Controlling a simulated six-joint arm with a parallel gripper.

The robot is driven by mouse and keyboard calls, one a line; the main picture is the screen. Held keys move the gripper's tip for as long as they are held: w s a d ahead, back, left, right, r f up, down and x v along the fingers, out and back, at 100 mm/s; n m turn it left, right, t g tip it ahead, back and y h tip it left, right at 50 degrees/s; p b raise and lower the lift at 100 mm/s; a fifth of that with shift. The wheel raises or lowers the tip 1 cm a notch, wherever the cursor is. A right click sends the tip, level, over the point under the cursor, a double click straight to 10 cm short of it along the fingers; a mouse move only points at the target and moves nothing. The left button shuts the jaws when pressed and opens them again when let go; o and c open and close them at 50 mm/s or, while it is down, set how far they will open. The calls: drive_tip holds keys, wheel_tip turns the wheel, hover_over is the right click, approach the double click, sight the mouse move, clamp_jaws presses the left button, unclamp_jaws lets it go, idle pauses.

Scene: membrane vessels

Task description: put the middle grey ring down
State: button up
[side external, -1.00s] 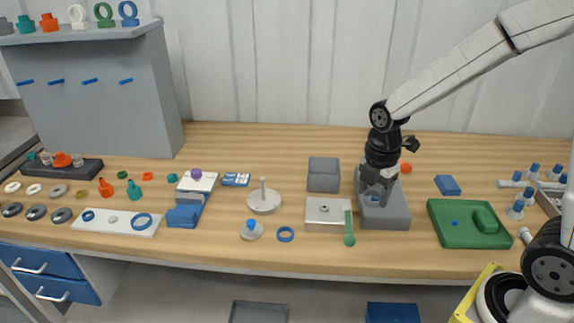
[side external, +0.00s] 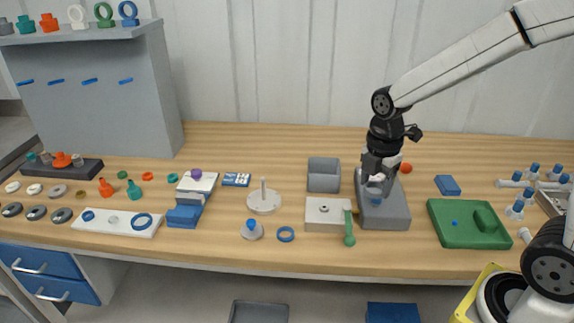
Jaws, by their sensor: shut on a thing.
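My gripper (side external: 374,183) is over the back part of a grey block (side external: 393,217) at the right of the middle, its fingertips pointing down. It is shut on a small pale thing, mostly hidden by the fingers; I cannot tell whether this is a grey ring. A small blue part (side external: 376,202) shows on the block just below the fingertips. At the far left front of the table lie dark grey rings in a row, with a middle one (side external: 36,212) between two others. A row of paler rings (side external: 34,189) lies behind them.
A silver box (side external: 325,224) with a green-handled tool (side external: 349,230) stands left of the block, and an open grey bin (side external: 323,178) behind it. A green tray (side external: 462,232) lies to the right. An orange ball (side external: 406,168) sits close behind my gripper.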

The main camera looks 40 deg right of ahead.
drive_tip(key=shift+r, duration=0.3)
drive_tip(key=w+d+f, duration=0.1)
drive_tip(key=w+d, duration=0.2)
drive_tip(key=w, duration=0.4)
drive_tip(key=w+d+f, duration=0.2)
drive_tip(key=w, duration=0.6)
drive_tip(key=w+d+f, duration=0.7)
drive_tip(key=w+f, duration=0.1)
drive_tip(key=w, duration=0.2)
drive_tip(key=shift+w+d+f, duration=0.1)
drive_tip(key=shift+w+f, duration=0.05)
drive_tip(key=shift+f, duration=3.95)
drive_tip(key=shift+f, duration=0.1)
drive_tip(key=o, duration=1.2)
